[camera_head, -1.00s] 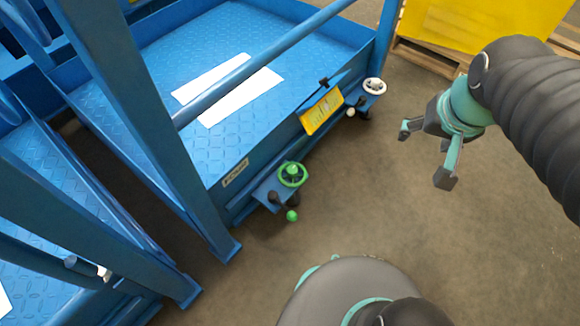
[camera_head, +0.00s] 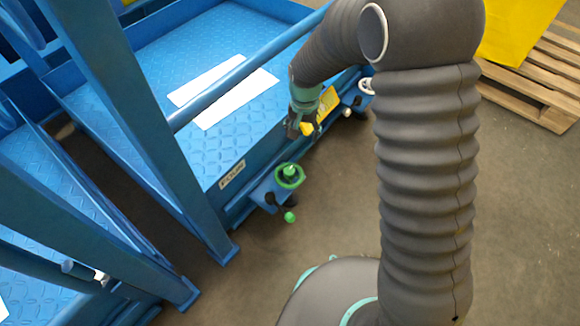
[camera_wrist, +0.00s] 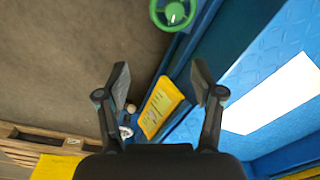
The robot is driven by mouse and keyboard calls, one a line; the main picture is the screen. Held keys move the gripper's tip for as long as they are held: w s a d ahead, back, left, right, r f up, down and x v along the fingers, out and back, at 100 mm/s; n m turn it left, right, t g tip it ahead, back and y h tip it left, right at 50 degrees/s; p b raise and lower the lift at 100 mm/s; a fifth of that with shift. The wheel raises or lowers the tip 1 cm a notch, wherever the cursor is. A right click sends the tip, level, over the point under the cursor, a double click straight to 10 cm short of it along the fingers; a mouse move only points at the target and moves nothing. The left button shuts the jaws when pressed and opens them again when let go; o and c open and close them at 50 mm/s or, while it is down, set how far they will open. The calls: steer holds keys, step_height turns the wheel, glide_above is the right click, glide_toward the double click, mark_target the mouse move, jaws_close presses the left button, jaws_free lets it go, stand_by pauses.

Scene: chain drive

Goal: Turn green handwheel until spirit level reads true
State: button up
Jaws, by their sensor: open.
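The green handwheel (camera_head: 289,176) sits on a small blue bracket at the near side of the blue platform, with a green ball knob (camera_head: 290,217) below it. It also shows in the wrist view (camera_wrist: 174,12), at the top edge, beyond my fingertips. My gripper (camera_head: 301,130) is open and empty, up and to the right of the handwheel and apart from it. Its two spread fingers show in the wrist view (camera_wrist: 160,78). The yellow plate (camera_wrist: 160,107) shows between the fingers; the head view has it partly hidden behind my gripper. I cannot make out a spirit level reading.
A white handwheel (camera_head: 366,86) on the same platform edge is partly hidden by my arm. Blue posts and a rail (camera_head: 250,66) stand at the left. A wooden pallet (camera_head: 535,85) lies at the upper right. The floor (camera_head: 330,215) near the handwheel is clear.

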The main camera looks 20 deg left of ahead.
glide_toward(289, 170)
steer(key=shift+g, duration=0.3)
steer(key=f, duration=0.9)
steer(key=shift+w+f+b, duration=0.25)
steer(key=shift+b, duration=0.05)
steer(key=c, duration=1.1)
steer(key=shift+c, duration=0.2)
